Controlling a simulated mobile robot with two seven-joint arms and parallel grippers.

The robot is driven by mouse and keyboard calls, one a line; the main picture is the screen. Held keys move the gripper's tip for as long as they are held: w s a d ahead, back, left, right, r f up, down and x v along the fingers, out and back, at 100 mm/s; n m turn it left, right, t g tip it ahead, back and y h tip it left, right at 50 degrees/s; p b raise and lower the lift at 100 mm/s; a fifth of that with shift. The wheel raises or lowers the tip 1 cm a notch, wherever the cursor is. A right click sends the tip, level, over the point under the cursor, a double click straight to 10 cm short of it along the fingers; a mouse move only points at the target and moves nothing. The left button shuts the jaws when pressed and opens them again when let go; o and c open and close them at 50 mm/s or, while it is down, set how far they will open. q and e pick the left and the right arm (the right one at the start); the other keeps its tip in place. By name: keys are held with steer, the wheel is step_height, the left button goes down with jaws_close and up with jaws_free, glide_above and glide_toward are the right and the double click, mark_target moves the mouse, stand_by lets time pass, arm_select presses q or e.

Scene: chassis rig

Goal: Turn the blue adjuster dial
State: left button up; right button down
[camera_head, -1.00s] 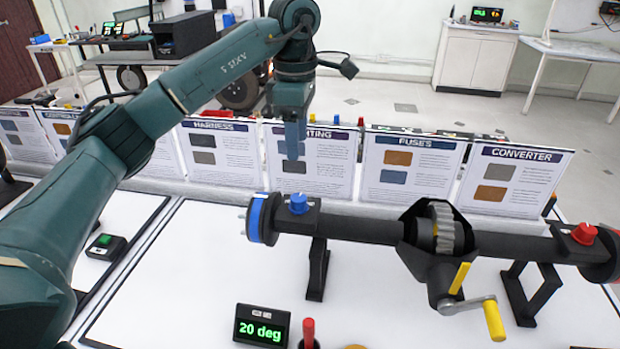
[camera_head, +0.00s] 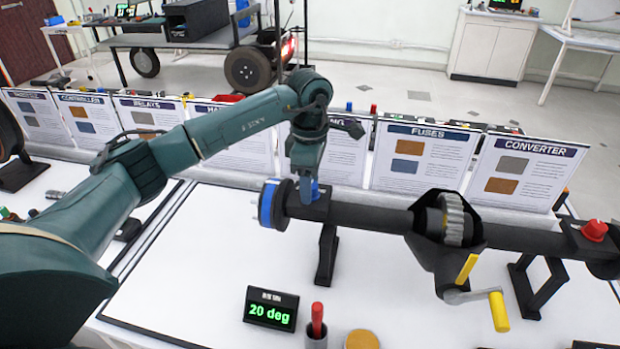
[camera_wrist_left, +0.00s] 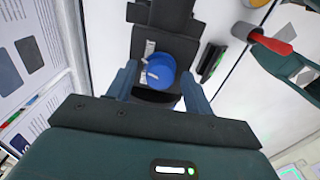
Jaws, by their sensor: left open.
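The blue adjuster dial (camera_head: 315,189) sits on a black block at the left end of the dark horizontal axle tube (camera_head: 370,216). In the left wrist view the blue dial (camera_wrist_left: 161,71) shows round from above, with a pale mark on its left. My left gripper (camera_head: 305,183) points down right at the dial and partly hides it. In the wrist view its two fingers (camera_wrist_left: 160,88) stand apart on either side of the dial, with gaps visible. I cannot tell whether either finger touches it. My right gripper is not in view.
A display (camera_head: 271,308) reads "20 deg" on the white table. A red-handled tool (camera_head: 317,320) stands in a holder before the axle. A red dial (camera_head: 594,230) and yellow crank handle (camera_head: 498,311) are at the right. Label boards (camera_head: 424,158) line the back.

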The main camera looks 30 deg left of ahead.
arm_select(q)
steer(key=shift+c, duration=0.5)
steer(key=c, duration=0.9)
steer(key=shift+n, duration=0.4)
steer(key=n, duration=0.6)
steer(key=shift+b, duration=0.4)
steer(key=n, duration=0.6)
steer(key=shift+n, duration=0.4)
steer(key=o, duration=1)
